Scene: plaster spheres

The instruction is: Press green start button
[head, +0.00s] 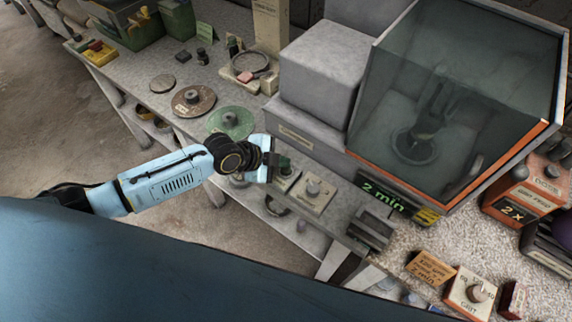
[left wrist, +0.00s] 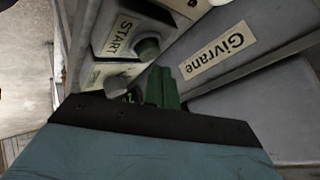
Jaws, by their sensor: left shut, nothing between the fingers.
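The start button (left wrist: 148,48) is a dark green round knob on a light box with a START label (left wrist: 121,36) in the left wrist view. In the head view the green button (head: 284,161) stands on its small box just right of my left gripper (head: 271,166). My left gripper is shut and empty. Its closed fingers (left wrist: 163,82) show dark green in the left wrist view, close below the button with a small gap in the picture. Whether they touch it cannot be told. My right gripper is not in view.
A second box with a grey knob (head: 314,188) stands right of the start box. A grey machine base (head: 310,140) labelled Givrane rises behind. A glass cabinet (head: 440,100) has a "2 min" display (head: 385,197) below it. Round discs (head: 231,121) lie on the bench to the left.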

